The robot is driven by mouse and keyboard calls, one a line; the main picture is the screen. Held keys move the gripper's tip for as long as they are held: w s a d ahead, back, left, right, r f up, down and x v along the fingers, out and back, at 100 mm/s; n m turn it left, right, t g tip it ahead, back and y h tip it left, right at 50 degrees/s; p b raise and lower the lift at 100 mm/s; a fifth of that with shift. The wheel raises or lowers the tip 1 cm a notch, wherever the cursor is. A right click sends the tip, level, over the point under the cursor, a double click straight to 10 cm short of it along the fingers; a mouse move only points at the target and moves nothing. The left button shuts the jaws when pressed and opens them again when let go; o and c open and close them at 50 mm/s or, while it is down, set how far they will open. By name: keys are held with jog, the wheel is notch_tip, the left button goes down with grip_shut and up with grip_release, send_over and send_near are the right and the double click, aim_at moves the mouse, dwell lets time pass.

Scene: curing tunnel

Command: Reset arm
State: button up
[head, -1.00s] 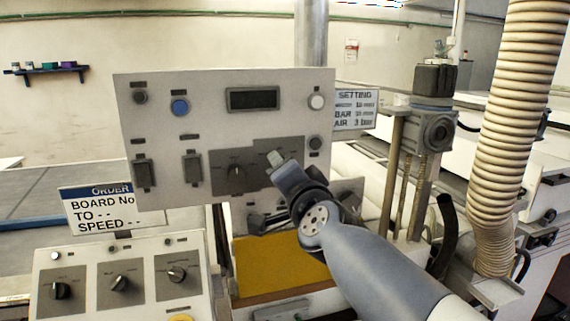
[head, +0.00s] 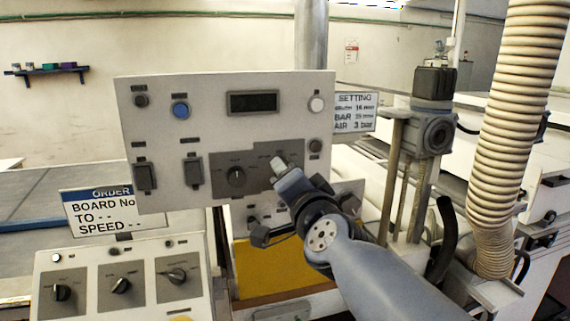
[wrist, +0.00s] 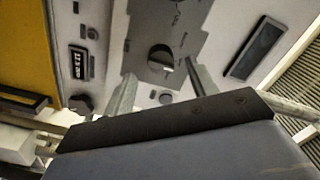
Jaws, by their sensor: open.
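My gripper (head: 280,165) is in front of the lower right part of the upright grey control panel (head: 215,125). In the wrist view its two fingers (wrist: 160,88) stand apart with nothing held between them. A dark round knob on a grey plate (wrist: 160,57) shows beyond the fingers. I cannot tell how far off it is. In the head view, a black knob (head: 236,176) sits on the panel just left of my gripper. My gripper and arm hide part of the panel's lower right and what lies behind it.
The panel also has a blue button (head: 180,109), a dark display (head: 253,102) and two black switches (head: 143,177). A lower console (head: 120,280) with three knobs stands at the lower left. A ribbed hose (head: 510,120) hangs at the right. A yellow plate (head: 270,270) lies below.

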jog(key=shift+s+d+n+p, duration=0.35)
jog(key=shift+s+n, duration=0.4)
jog(key=shift+n, duration=1.1)
jog(key=shift+s+d+n+p, duration=0.15)
jog(key=shift+s+n+p, duration=0.45)
jog(key=shift+n, duration=1.2)
jog(key=shift+s+d+n+p, duration=0.25)
jog(key=shift+s+n, duration=0.7)
jog(key=shift+n, duration=0.9)
jog(key=shift+f, duration=0.15)
